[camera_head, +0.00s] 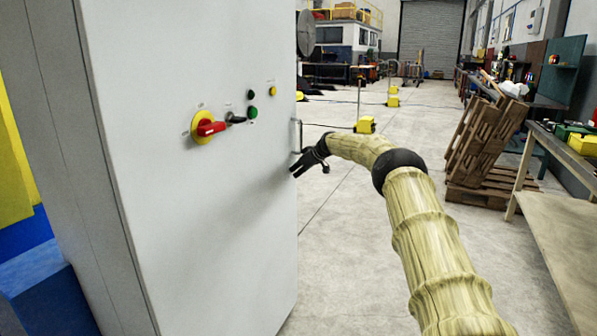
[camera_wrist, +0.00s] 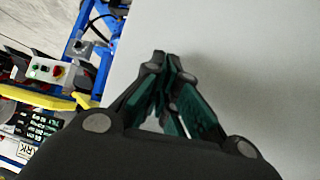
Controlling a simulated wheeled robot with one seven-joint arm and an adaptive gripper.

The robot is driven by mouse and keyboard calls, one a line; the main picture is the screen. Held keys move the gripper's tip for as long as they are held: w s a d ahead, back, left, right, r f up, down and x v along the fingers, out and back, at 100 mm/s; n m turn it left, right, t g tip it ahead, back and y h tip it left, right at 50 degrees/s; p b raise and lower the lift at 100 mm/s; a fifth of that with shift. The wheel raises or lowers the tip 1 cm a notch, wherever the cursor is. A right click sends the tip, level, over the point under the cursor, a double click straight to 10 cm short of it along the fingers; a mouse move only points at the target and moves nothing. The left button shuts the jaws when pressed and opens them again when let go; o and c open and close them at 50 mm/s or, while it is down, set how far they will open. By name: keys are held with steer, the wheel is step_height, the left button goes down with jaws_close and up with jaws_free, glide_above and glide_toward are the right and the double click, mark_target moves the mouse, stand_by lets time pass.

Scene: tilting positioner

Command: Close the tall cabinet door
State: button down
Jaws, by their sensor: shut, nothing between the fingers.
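The tall cabinet door (camera_head: 200,235) is a pale grey panel that fills the left of the head view. It carries a red-and-yellow rotary switch (camera_head: 208,128), a black switch and small green and yellow buttons. An upright handle (camera_head: 296,136) is at its right edge. My gripper (camera_head: 295,174) is shut and empty, at the door's right edge just below the handle. In the wrist view, my closed fingers (camera_wrist: 167,62) overlap the edge of a plain grey panel (camera_wrist: 255,70), which looks like the door. I cannot tell whether they touch it or how far the door stands open.
Blue and yellow structures (camera_head: 40,270) stand at the far left. Leaning pallets (camera_head: 477,135) and a workbench (camera_head: 555,225) stand at the right. The wrist view shows a blue frame (camera_wrist: 105,62) and a control box (camera_wrist: 47,70).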

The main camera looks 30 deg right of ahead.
steer(key=shift+w+a+r, duration=0.45)
steer(key=shift+w+r, duration=0.1)
steer(key=shift+r, duration=0.2)
steer(key=shift+s+d+f, duration=0.35)
steer(key=shift+s+d, duration=0.05)
steer(key=shift+d, duration=0.1)
steer(key=s+d+r, duration=0.5)
steer(key=s+d, duration=0.1)
steer(key=s, duration=0.4)
steer(key=shift+d+r, duration=0.2)
steer(key=shift+r, duration=0.2)
